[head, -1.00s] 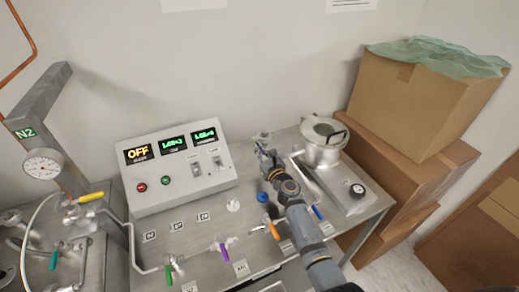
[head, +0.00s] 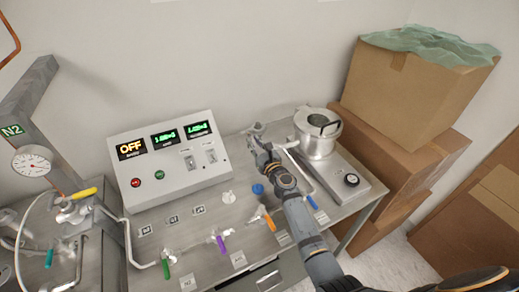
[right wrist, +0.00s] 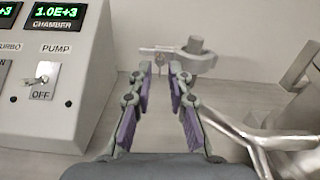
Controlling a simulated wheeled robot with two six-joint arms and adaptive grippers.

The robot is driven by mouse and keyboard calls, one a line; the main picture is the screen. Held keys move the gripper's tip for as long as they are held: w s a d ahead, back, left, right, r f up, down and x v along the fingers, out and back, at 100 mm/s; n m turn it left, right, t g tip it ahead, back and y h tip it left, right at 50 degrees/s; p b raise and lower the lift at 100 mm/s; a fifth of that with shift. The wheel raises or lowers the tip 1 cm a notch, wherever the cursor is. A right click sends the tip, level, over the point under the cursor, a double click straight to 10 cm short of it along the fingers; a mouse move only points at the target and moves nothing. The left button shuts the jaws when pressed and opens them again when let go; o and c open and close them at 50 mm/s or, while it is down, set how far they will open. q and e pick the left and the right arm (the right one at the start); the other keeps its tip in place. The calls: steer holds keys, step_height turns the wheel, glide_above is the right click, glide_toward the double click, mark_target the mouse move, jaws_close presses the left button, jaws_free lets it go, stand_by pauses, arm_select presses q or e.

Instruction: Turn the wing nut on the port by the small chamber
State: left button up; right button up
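The small chamber (head: 317,140) is a silver cylinder with a dark handle on top, at the back right of the bench in the head view. The metal port (head: 256,127) stands left of it; in the right wrist view it is a grey clamp-like fitting (right wrist: 195,58). A small thin part, likely the wing nut (right wrist: 160,59), hangs at its left end, just beyond my fingertips. My right gripper (head: 261,147) is just in front of the port. In the wrist view its purple-padded fingers (right wrist: 163,80) are apart with a narrow empty gap. Contact with the nut cannot be told. My left gripper is out of view.
A control box (head: 170,162) with displays stands left of the port. A bent metal pipe (right wrist: 245,135) runs close to the right of my gripper. Coloured valve handles (head: 221,244) line the bench front. Cardboard boxes (head: 410,95) are stacked at the right.

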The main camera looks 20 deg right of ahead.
steer(key=s+d, duration=0.2)
steer(key=s, duration=0.8)
steer(key=shift+s, duration=0.4)
